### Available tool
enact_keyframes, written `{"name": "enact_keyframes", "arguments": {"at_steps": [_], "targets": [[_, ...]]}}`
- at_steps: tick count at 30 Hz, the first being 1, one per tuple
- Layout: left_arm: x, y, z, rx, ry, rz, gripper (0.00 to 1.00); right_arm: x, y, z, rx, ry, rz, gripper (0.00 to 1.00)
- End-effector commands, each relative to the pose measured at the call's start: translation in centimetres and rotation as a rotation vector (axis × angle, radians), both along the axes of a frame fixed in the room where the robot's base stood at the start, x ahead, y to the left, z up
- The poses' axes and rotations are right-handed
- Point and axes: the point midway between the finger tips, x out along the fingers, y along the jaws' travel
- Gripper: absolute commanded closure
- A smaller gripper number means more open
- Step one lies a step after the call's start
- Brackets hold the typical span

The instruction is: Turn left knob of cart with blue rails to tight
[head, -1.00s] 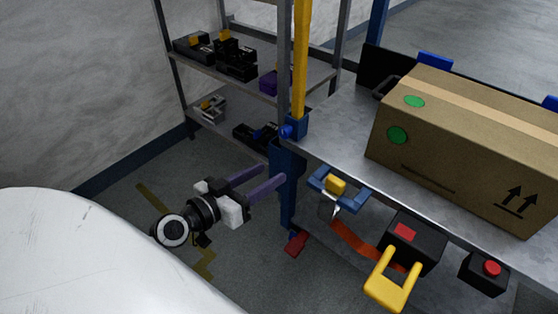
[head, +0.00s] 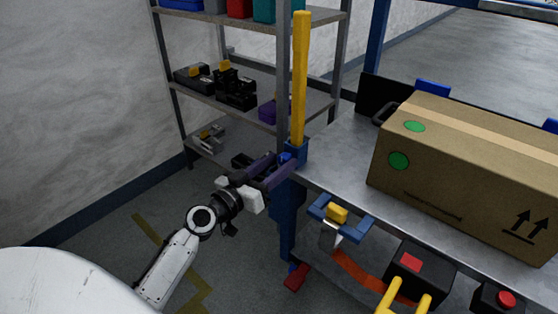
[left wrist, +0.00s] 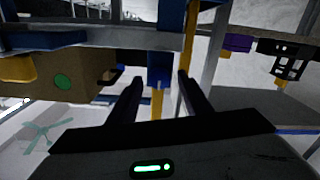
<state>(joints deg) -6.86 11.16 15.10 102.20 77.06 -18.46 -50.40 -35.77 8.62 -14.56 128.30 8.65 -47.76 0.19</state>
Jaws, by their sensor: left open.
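The cart (head: 335,165) has a grey metal top and blue frame parts. At its left corner, a yellow upright post (head: 301,80) stands in a blue socket, with a small blue knob (head: 286,157) on the socket's left side. My left gripper (head: 288,162) is open, its dark purple fingers reaching up to the knob, one on either side of it in the picture. I cannot tell whether they touch it. In the left wrist view the open fingers (left wrist: 160,85) point toward a blue part and yellow posts; the knob is not clear there. My right gripper is not in view.
A cardboard box (head: 465,165) with green dots sits on the cart top. A blue-and-yellow clamp (head: 340,212), a black box with a red patch (head: 418,268) and a red button box (head: 500,298) are along the front. A loaded grey shelf (head: 260,115) stands behind.

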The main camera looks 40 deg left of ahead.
Motion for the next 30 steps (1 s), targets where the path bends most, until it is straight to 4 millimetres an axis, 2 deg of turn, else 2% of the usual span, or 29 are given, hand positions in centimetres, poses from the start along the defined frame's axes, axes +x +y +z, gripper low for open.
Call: {"name": "enact_keyframes", "arguments": {"at_steps": [3,11,19,30], "targets": [[0.70,-0.07,0.00,0.000,0.000,0.000,0.55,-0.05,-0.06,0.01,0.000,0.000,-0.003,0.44],[0.82,-0.10,-0.02,0.000,0.000,0.000,0.55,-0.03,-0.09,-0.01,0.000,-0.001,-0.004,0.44],[0.80,-0.09,-0.03,0.000,0.000,0.000,0.97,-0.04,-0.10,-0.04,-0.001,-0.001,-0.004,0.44],[0.77,-0.08,-0.19,0.066,-0.004,-0.001,0.96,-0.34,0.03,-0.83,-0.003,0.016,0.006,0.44]]}}
